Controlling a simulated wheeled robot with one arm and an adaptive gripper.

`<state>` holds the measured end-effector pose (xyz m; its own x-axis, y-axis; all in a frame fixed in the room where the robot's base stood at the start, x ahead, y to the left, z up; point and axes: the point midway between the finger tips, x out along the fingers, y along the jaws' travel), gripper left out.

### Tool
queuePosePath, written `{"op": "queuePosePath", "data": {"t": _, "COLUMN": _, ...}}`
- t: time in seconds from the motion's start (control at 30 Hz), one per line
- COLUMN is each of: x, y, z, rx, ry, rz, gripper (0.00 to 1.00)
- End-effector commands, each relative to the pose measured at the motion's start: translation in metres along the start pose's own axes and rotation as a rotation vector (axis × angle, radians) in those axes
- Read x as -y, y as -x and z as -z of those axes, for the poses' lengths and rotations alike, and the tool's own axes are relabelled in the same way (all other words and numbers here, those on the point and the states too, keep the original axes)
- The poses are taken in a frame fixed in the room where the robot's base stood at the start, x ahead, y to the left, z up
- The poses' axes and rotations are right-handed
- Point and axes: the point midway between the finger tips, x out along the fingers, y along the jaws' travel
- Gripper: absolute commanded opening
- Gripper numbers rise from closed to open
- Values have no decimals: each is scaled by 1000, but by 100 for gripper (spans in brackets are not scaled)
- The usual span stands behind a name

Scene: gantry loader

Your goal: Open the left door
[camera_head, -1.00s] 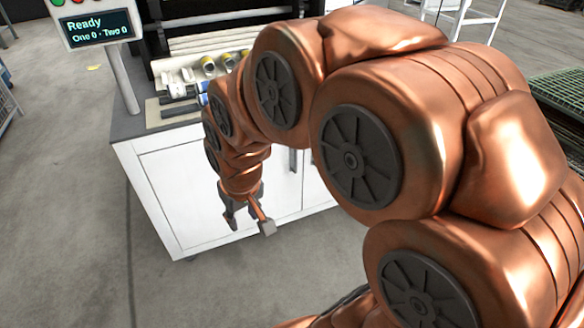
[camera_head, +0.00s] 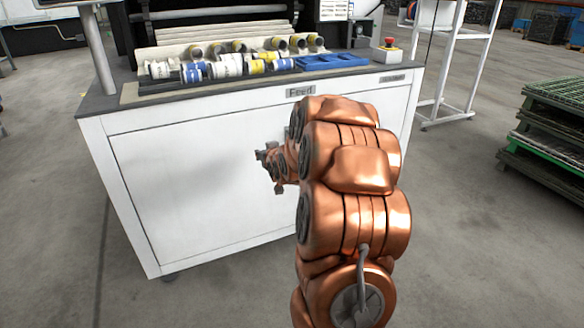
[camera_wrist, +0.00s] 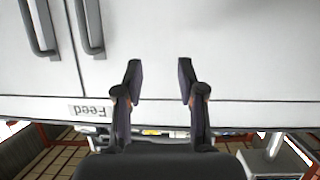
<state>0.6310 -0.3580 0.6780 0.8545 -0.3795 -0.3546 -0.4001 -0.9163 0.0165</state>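The white cabinet's left door (camera_head: 190,185) is shut and fills the left part of its front in the head view. My gripper (camera_head: 262,168) is in front of this door near its right side, pointing left. In the upside-down wrist view, my gripper (camera_wrist: 160,78) is open, with nothing between the fingers. Two dark bar handles show there, one on each side of the door seam. The left door's handle (camera_wrist: 90,28) is left of my fingers and apart from them. The other door's handle (camera_wrist: 38,30) is farther left. My arm largely hides the handles in the head view.
A "Feed" label (camera_head: 300,91) is on the cabinet's upper edge. Rolls and a blue tray (camera_head: 331,61) sit on the cabinet top (camera_head: 105,102). Green pallets (camera_head: 555,125) stand at the right. The floor left of the cabinet is clear.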

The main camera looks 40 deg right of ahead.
Motion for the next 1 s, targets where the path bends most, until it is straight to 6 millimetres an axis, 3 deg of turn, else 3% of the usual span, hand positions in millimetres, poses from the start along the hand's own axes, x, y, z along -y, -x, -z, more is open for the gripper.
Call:
{"op": "queuePosePath", "data": {"t": 0.03, "x": -18, "y": -19, "z": -25, "rx": -42, "ry": -11, "rz": -20, "gripper": 39}}
{"op": "queuePosePath", "data": {"t": 0.1, "x": -40, "y": -34, "z": -36, "rx": -110, "ry": -19, "rz": -40, "gripper": 39}}
{"op": "queuePosePath", "data": {"t": 0.23, "x": -76, "y": -53, "z": -50, "rx": -226, "ry": -29, "rz": -76, "gripper": 39}}
{"op": "queuePosePath", "data": {"t": 0.4, "x": -107, "y": -63, "z": -61, "rx": -322, "ry": -36, "rz": -106, "gripper": 39}}
{"op": "queuePosePath", "data": {"t": 0.67, "x": -118, "y": -70, "z": -61, "rx": -363, "ry": -36, "rz": -116, "gripper": 39}}
{"op": "queuePosePath", "data": {"t": 1.0, "x": -122, "y": -101, "z": -49, "rx": -364, "ry": -35, "rz": -116, "gripper": 39}}
